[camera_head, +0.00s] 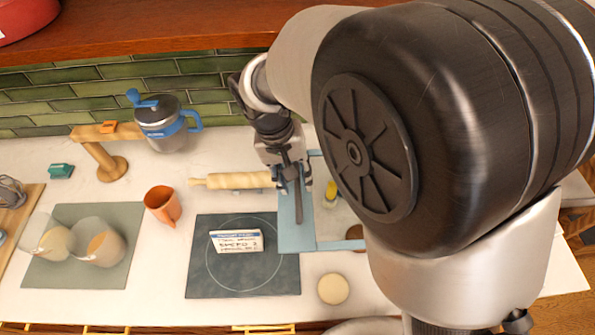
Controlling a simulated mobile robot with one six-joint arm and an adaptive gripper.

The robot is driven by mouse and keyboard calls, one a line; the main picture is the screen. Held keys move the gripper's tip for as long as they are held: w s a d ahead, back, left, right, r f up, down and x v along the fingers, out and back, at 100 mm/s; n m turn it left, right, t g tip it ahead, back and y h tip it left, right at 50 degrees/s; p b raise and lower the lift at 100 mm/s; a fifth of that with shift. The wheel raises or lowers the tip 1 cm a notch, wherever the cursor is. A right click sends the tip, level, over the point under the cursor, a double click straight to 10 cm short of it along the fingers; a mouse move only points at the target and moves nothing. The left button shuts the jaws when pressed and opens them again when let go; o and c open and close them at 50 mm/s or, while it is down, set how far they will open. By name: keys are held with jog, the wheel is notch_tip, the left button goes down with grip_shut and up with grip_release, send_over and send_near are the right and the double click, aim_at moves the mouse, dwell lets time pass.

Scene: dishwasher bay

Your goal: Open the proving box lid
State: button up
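A light blue box (295,236), which looks like the proving box, stands right of the dark hob plate on the white counter. My arm covers its right part. A pale area with a small yellow item (331,191) shows inside its blue edges. I cannot tell whether the lid is shut or partly raised. My gripper (290,190) points down over the box's left back edge. Its dark fingers overlap the blue edge in this view. I cannot tell if they touch it or hold anything.
A rolling pin (232,181) lies just left of my gripper. A card (237,241) lies on the dark hob plate (210,280). An orange cup (162,205), a blue-handled jug (165,125) and jars on a green mat (55,275) stand further left. A round dough piece (333,288) lies in front.

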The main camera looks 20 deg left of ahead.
notch_tip(320, 180, up, 10)
jog(key=a, duration=0.2)
jog(key=shift+s+r, duration=0.25)
jog(key=shift+s, duration=0.15)
jog(key=s+d+r+m+t+y+b, duration=0.15)
jog(key=d+b, duration=0.25)
jog(key=d, duration=1.4)
jog(key=s+d+f+m+t+b, duration=0.1)
jog(key=s+d+f+b, duration=0.1)
jog(key=s+d, duration=0.3)
jog(key=s+d+f+m+t+b, duration=0.1)
jog(key=s+d+f+m+b, duration=0.1)
jog(key=s+d+f, duration=0.2)
jog(key=s+d, duration=0.1)
jog(key=d, duration=0.2)
jog(key=shift+d+f, duration=0.25)
jog(key=shift+d, duration=0.05)
jog(key=shift+s+y, duration=0.1)
jog(key=shift+y, duration=0.15)
